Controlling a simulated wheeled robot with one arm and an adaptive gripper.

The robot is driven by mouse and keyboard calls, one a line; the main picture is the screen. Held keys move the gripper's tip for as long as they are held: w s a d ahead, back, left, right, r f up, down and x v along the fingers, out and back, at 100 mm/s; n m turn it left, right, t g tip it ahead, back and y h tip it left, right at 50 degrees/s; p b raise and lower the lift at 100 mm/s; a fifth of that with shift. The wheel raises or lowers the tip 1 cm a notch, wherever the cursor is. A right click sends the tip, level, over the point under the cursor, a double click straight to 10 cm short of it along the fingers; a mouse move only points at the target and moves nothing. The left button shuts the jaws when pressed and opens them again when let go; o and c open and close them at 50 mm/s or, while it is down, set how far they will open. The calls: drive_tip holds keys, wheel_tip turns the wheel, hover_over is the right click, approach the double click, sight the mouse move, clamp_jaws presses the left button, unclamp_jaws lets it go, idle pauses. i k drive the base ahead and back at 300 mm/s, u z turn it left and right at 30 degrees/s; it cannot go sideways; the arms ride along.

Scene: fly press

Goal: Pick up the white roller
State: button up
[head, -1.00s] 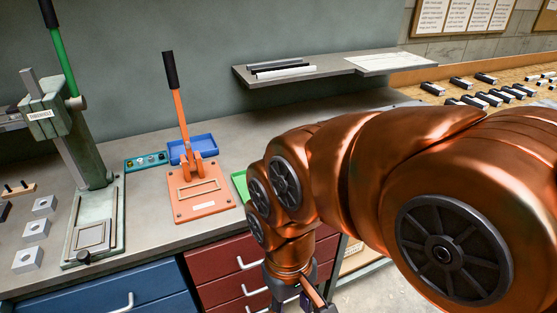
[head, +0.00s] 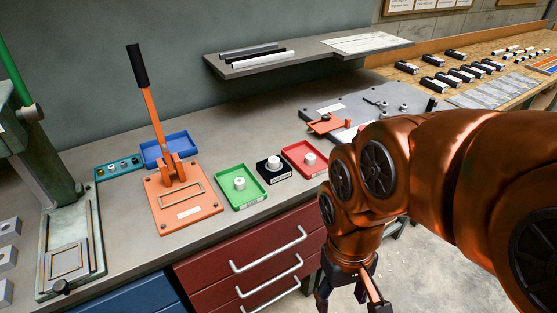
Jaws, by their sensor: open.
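Several small white cylindrical pieces stand on the bench, and I cannot tell for sure which is the roller. One white ring-like piece (head: 239,183) sits in the green tray (head: 227,200). A white cylinder (head: 273,162) stands on a black square block (head: 272,175). A pale round piece (head: 309,158) sits in the red tray (head: 299,148). My gripper (head: 350,298) hangs in front of the bench at the bottom edge of the head view, partly cut off. It is open, below and to the right of these pieces, apart from them.
An orange lever press (head: 185,212) and a blue tray (head: 167,146) stand left of the green tray. A green-handled press (head: 70,240) is at far left. A wall shelf (head: 310,58) overhangs the bench. Red drawers with handles (head: 268,250) lie below the bench edge.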

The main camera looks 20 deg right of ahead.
sight(273, 161)
drive_tip(key=k, duration=0.5)
drive_tip(key=z, duration=0.95)
drive_tip(key=i, duration=0.95)
drive_tip(key=u, duration=2.7)
